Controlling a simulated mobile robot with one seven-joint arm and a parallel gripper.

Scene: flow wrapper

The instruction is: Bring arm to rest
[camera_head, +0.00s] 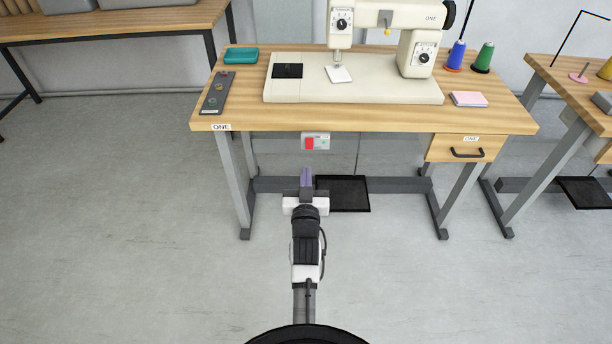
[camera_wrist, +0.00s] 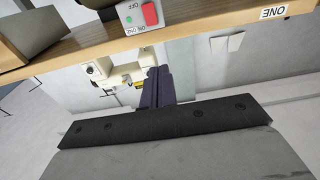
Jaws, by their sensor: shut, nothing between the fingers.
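My gripper (camera_head: 306,178) is in the middle of the head view, at the end of my outstretched arm. Its purple-grey fingers are together and empty. It is in front of the sewing table (camera_head: 470,118) labelled ONE, appearing below the tabletop's front edge and apart from it. In the wrist view the closed fingers (camera_wrist: 158,86) point towards the space under the tabletop. A switch box (camera_head: 315,141) with a red button hangs under the table edge, just above the fingers in the head view; it also shows in the wrist view (camera_wrist: 140,14).
A cream sewing machine (camera_head: 420,92), a teal box (camera_head: 240,55), pink cards (camera_head: 468,99) and thread spools (camera_head: 456,55) are on the table. A black pedal (camera_head: 343,193) lies beneath. Another table (camera_head: 575,85) stands right. Floor to the left is clear.

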